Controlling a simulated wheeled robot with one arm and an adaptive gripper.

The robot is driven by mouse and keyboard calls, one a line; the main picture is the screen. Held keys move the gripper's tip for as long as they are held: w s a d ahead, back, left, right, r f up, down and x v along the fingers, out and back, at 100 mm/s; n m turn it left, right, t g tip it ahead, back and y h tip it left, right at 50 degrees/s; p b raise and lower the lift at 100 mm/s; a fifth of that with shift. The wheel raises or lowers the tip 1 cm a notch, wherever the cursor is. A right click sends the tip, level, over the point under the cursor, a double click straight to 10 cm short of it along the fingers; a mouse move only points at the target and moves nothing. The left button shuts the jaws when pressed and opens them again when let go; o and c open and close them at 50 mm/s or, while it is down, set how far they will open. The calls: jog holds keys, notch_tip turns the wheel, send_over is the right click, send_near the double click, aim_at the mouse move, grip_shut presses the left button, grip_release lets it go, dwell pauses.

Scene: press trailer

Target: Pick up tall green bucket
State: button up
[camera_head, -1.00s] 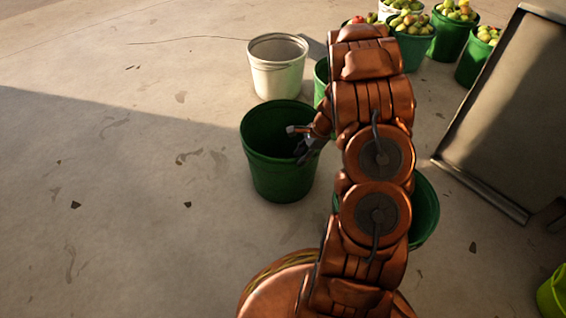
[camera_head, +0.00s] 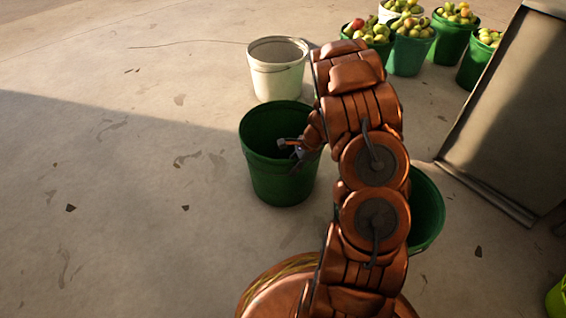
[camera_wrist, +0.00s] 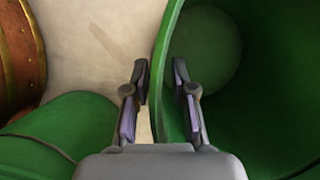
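An empty tall green bucket (camera_head: 268,178) stands upright on the floor in the middle of the head view. My gripper (camera_head: 293,150) is at its right side, at the rim. In the wrist view my gripper (camera_wrist: 160,75) is open, with the wall of the green bucket (camera_wrist: 170,45) between its fingers. The right finger is on the inside and the left finger on the outside. Whether either finger touches the wall cannot be told. My arm covers part of the bucket's right side in the head view.
A white bucket (camera_head: 277,78) stands just behind. Another green bucket (camera_head: 427,208) is partly hidden behind my arm at right. Green buckets of apples (camera_head: 409,52) stand at the back right, near a grey panel (camera_head: 510,110). The floor at left is clear.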

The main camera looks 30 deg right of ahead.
grip_shut()
jog(key=shift+r, duration=0.1)
dwell(0.6)
